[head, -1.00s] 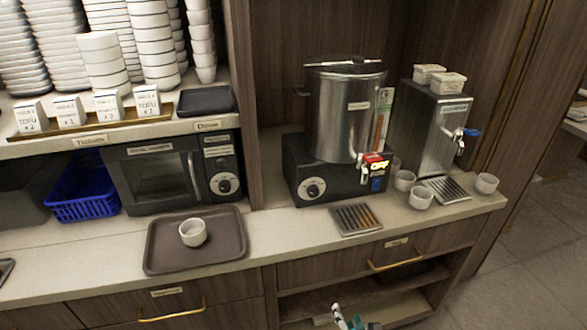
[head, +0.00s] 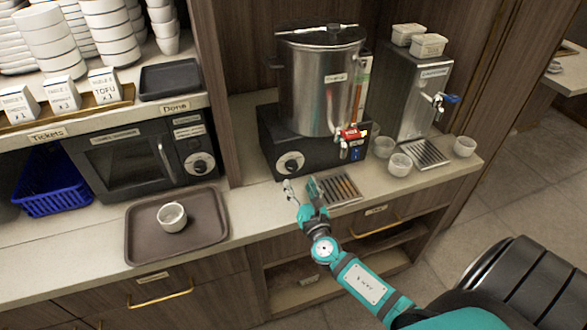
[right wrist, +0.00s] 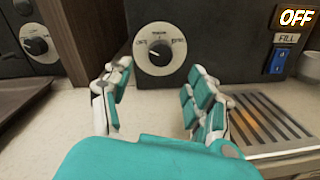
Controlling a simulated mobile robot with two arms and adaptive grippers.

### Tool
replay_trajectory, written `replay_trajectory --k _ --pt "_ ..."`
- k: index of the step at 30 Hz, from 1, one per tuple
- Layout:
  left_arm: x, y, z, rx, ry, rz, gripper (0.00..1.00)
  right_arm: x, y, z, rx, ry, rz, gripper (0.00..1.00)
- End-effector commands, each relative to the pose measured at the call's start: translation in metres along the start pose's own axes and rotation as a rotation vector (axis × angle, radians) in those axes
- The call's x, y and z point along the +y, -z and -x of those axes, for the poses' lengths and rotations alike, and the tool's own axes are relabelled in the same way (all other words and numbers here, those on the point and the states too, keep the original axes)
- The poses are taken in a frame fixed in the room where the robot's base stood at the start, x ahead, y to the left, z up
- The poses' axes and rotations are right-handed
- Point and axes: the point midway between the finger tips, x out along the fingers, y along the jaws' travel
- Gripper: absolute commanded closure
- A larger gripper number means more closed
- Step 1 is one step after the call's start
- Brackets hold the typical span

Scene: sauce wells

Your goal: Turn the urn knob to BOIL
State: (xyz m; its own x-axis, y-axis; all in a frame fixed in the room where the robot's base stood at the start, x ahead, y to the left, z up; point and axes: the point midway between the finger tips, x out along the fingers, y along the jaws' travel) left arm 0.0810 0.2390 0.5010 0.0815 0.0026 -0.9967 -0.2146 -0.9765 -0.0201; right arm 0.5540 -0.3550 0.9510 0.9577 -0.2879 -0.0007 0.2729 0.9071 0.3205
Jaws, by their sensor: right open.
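The urn (head: 322,85) is a steel cylinder on a black base at the back of the counter. Its knob (head: 290,164) is black on a white round dial on the base front. My right gripper (head: 301,190) is open and empty, just in front of and below the knob. In the right wrist view its fingers (right wrist: 155,95) stand apart on either side below the dial, not touching it. My left gripper is not in view.
A drip tray (head: 357,182) lies right of my right gripper. A red tap (head: 350,133) and blue FILL switch (right wrist: 281,60) are on the urn's right side. A brown tray (head: 143,226) holding a cup (head: 172,216) is left. A microwave (head: 130,160) has a similar knob.

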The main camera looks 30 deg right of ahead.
Motion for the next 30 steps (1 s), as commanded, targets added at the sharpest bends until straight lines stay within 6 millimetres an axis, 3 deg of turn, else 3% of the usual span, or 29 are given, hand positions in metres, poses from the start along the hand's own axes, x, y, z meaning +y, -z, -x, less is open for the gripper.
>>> replay_trajectory --k 3,9,22,30 --pt "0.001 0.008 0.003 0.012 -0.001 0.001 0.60 0.001 -0.001 -0.025 -0.001 0.000 0.001 0.42" --pt "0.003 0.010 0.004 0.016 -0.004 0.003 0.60 0.000 0.000 -0.053 0.000 0.000 0.001 0.42" --pt "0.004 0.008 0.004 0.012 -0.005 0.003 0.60 0.000 0.000 -0.064 0.001 0.000 0.000 0.42" --pt "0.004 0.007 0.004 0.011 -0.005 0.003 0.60 0.000 0.000 -0.063 0.001 0.000 0.000 0.76"
